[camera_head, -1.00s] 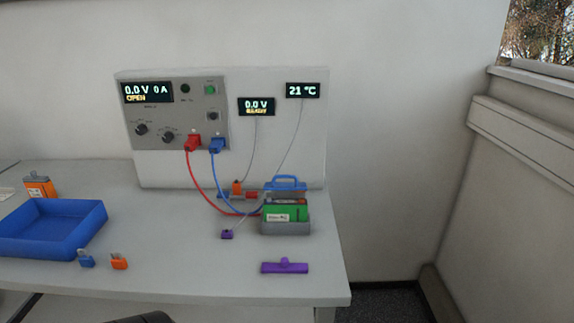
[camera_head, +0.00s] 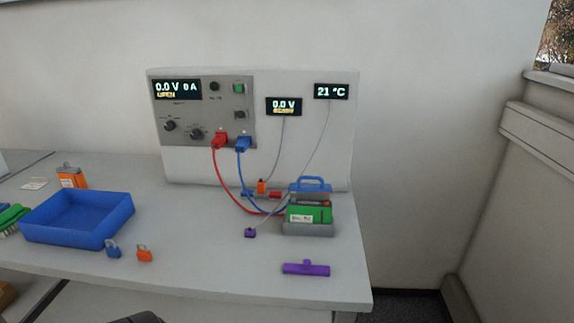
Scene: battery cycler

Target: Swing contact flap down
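The contact flap is the blue handle-shaped frame (camera_head: 310,185) standing raised at the back of the grey battery holder (camera_head: 308,231). A green battery (camera_head: 309,213) with a white label sits in the holder, below the flap. Red and blue leads run from plugs on the cycler panel (camera_head: 205,120) down to the holder. Neither gripper's fingers can be made out. A dark piece, which looks like part of my own arm, shows at the bottom edge.
A blue tray (camera_head: 78,243) stands at the left, with a blue padlock-like piece (camera_head: 112,249) and an orange one (camera_head: 144,254) beside it.

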